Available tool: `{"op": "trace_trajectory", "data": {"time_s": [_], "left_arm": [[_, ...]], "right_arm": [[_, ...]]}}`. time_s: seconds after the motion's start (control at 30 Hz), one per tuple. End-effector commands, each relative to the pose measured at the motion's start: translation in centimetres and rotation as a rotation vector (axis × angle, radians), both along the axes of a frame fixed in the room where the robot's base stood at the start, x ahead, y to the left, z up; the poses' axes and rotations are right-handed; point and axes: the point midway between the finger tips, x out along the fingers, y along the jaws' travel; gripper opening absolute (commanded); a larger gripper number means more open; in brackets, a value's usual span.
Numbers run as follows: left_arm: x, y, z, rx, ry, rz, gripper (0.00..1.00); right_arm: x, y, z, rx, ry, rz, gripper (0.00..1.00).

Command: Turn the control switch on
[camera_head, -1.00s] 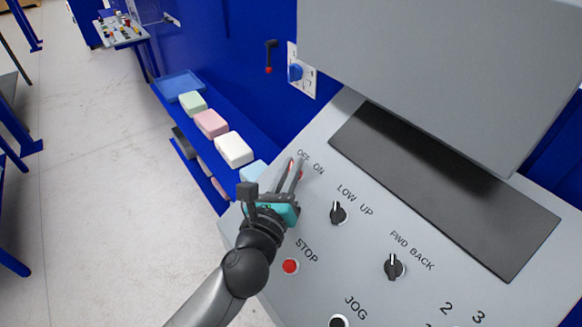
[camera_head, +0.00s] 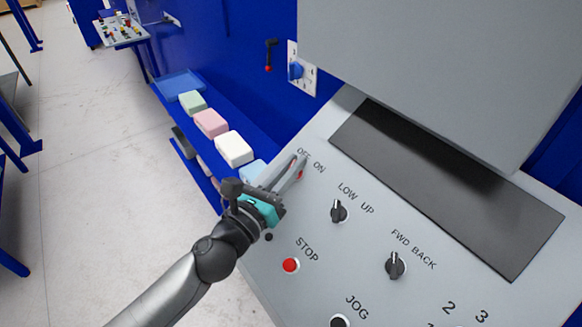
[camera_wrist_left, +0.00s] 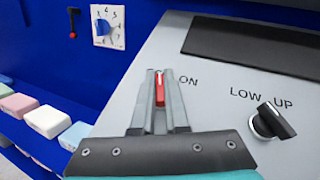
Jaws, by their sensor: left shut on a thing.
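The control switch (camera_wrist_left: 159,90) has a red lever. It shows between the fingers of my left gripper in the left wrist view, beside the ON label (camera_wrist_left: 188,80). My left gripper (camera_wrist_left: 160,84) is shut on the switch. In the head view the left gripper (camera_head: 296,165) reaches from the lower left to the OFF/ON labels (camera_head: 310,160) at the panel's upper left. Its fingers hide most of the switch there. In the wrist view the OFF label is hidden behind the fingers, and I cannot tell the lever's exact setting. My right gripper is not in view.
The sloped grey panel (camera_head: 360,250) also holds a LOW/UP knob (camera_head: 338,212), a FWD/BACK knob (camera_head: 395,265) and a red STOP button (camera_head: 291,265). A grey housing (camera_head: 430,70) overhangs its upper side. Several foam blocks (camera_head: 233,149) sit on a blue shelf at left.

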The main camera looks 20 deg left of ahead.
Motion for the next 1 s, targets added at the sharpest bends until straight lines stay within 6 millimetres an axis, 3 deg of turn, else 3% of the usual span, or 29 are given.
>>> {"op": "trace_trajectory", "data": {"time_s": [0.03,0.7,1.0], "left_arm": [[0.0,0.1,-0.6,0.024,-0.007,-0.040,0.00],[0.1,0.0,-0.8,0.284,-0.211,-0.578,0.00],[0.0,-0.1,-0.6,0.381,-0.288,-0.783,0.00]], "right_arm": [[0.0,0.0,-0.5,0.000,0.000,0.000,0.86],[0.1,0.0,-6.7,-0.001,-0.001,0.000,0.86],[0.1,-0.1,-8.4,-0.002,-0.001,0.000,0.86]]}}
